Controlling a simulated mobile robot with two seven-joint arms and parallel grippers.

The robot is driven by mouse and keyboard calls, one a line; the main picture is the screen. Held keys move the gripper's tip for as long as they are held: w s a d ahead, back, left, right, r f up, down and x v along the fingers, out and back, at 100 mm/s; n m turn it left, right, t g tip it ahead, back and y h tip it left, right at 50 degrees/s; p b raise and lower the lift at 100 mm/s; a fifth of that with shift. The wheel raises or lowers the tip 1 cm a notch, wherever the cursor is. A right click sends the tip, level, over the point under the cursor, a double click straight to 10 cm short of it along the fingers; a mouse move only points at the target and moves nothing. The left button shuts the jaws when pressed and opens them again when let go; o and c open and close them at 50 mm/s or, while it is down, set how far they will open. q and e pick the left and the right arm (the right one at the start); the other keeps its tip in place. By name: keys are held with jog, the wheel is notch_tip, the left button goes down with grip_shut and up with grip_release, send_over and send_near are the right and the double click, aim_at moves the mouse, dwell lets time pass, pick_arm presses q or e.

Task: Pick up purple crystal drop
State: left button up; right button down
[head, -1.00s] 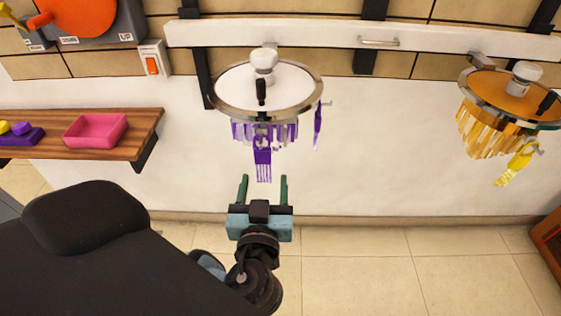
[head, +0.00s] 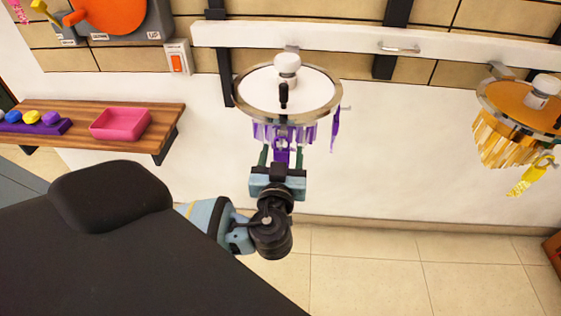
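A purple crystal drop (head: 282,152) hangs at the front of the chandelier with the purple fringe (head: 256,132), facing me. In the head view it shows between the two green fingers of my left gripper (head: 281,157). The fingers are apart, one on each side of the drop, and no contact is visible. The gripper body hides the drop's lower end. A second purple drop (head: 335,130) hangs from a hook at the chandelier's right side. My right gripper is not in view.
A chandelier with amber crystals (head: 495,140) and a yellow drop (head: 530,178) hangs at the right. A wooden shelf (head: 165,120) at the left holds a pink tray (head: 120,123) and a purple holder with coloured balls. The floor below is clear.

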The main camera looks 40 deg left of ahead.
pick_arm(q)
jog(key=shift+c, duration=0.5)
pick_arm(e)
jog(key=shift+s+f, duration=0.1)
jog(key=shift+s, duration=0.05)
pick_arm(q)
jog(key=c, duration=0.9)
jog(key=shift+c, duration=0.4)
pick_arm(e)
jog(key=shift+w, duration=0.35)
